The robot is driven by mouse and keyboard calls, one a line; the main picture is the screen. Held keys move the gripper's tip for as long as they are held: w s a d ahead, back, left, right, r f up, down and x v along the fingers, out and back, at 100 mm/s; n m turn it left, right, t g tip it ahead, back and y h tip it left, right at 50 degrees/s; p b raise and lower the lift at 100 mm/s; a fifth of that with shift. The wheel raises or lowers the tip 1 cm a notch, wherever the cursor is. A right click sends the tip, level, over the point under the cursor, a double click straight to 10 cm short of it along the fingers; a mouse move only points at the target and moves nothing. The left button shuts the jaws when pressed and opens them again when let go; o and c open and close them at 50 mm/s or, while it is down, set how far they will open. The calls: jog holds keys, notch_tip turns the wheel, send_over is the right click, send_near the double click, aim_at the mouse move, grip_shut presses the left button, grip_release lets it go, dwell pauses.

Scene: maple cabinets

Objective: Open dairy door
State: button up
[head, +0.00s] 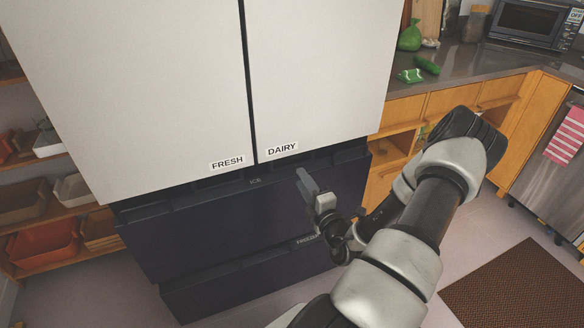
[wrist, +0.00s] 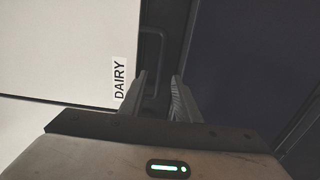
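The dairy door (head: 315,75) is the white right-hand upper door of the fridge, with a "DAIRY" label (head: 283,149) at its lower left corner. It looks shut, level with the fresh door. The label also shows in the wrist view (wrist: 120,80), turned sideways, left of the fingers. My gripper (head: 305,181) is in front of the dark ice drawer, just below the dairy door's lower edge. In the wrist view my gripper (wrist: 162,92) has its two fingers apart with nothing seen between them. A dark recessed handle outline (wrist: 152,60) lies just beyond the fingertips; I cannot tell whether they touch it.
The fresh door (head: 130,90) is to the left. Below are the ice drawer (head: 230,215) and freezer drawer (head: 250,280). A counter (head: 460,65) with a microwave (head: 535,22) stands right. Shelves with bins (head: 45,243) are left. The floor at right has a brown mat (head: 520,290).

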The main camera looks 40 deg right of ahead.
aim_at(293, 167)
jog(key=b+x, duration=0.1)
jog(key=x, duration=0.7)
jog(key=shift+w, duration=0.3)
grip_shut()
